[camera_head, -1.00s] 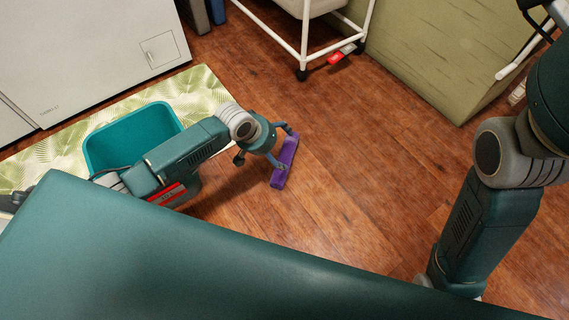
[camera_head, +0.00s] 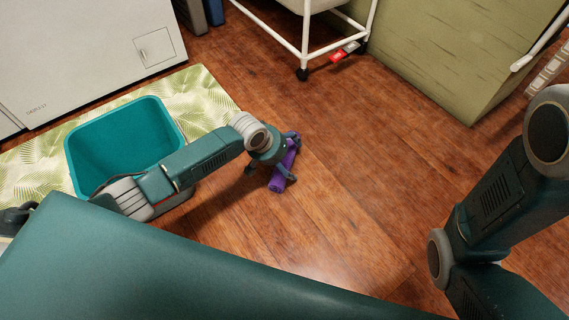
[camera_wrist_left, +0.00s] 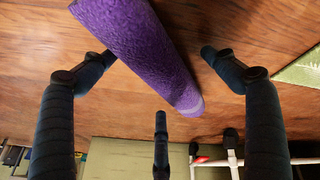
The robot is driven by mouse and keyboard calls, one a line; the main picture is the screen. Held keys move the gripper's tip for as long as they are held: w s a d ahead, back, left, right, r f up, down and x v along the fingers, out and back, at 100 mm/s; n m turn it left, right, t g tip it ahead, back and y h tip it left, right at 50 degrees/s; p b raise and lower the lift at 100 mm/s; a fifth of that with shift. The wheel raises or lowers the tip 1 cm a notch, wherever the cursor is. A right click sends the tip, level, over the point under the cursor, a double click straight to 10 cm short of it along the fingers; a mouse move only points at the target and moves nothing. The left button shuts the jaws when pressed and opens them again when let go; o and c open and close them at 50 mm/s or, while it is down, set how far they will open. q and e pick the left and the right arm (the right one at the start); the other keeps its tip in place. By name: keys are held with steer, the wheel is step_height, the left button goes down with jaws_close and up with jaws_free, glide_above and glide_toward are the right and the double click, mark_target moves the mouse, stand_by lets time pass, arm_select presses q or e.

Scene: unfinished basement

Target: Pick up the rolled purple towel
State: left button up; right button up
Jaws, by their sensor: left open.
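The rolled purple towel (camera_head: 283,170) lies on the wooden floor in the head view, partly hidden by my left gripper (camera_head: 285,160). In the left wrist view the towel (camera_wrist_left: 140,45) runs diagonally between the spread fingers of my left gripper (camera_wrist_left: 160,80). That gripper is open, with its fingers around the towel and no finger visibly closed on it. My right arm is at the right of the head view; its gripper is out of the picture.
A teal bin (camera_head: 125,150) stands on a green leaf-pattern mat (camera_head: 215,100) at the left. A white-framed cart (camera_head: 305,40) with a red item (camera_head: 337,56) on its lower rail is at the back. A green box-like piece (camera_head: 450,60) stands at the back right. Floor right of the towel is clear.

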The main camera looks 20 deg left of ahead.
arm_select(q)
steer(key=c, duration=1.3)
steer(key=shift+r, duration=0.1)
